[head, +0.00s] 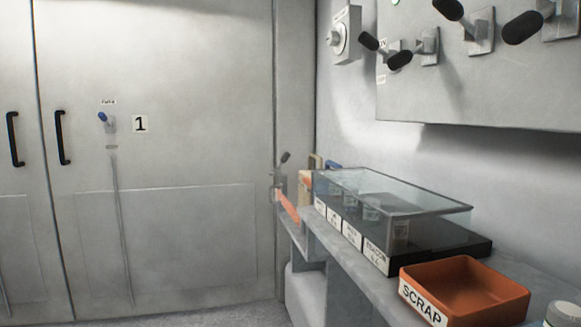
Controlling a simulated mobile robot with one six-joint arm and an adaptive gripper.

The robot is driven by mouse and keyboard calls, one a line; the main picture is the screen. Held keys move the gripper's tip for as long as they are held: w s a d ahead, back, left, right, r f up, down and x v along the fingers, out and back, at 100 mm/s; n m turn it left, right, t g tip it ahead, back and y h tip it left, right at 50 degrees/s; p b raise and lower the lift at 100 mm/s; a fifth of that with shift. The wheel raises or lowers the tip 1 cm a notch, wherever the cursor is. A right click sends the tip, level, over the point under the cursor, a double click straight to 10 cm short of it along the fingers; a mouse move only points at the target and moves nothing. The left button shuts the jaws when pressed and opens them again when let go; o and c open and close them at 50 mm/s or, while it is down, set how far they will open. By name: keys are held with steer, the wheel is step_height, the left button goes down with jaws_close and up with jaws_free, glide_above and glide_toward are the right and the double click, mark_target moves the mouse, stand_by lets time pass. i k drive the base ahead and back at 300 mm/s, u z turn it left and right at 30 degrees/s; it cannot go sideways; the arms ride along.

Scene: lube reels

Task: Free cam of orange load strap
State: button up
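The orange load strap (289,208) shows as a short slanted band at the far end of the shelf, near the wall corner. A small grey metal fitting (279,183) with a dark-tipped lever sits at its upper end; it looks like the cam, but it is too small to tell whether it is clamped on the strap. The strap's lower end passes out of sight at the shelf edge. My gripper is not in view.
A grey shelf (350,268) along the right wall holds a clear-lidded case (395,190) and an orange SCRAP bin (465,290). Black-handled levers (428,45) stick out from a panel above. Grey cabinet doors (190,150) stand at left. Little floor shows.

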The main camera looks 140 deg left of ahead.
mark_target(286, 155)
steer(key=u, duration=0.2)
steer(key=i, duration=0.25)
steer(key=u, duration=4.25)
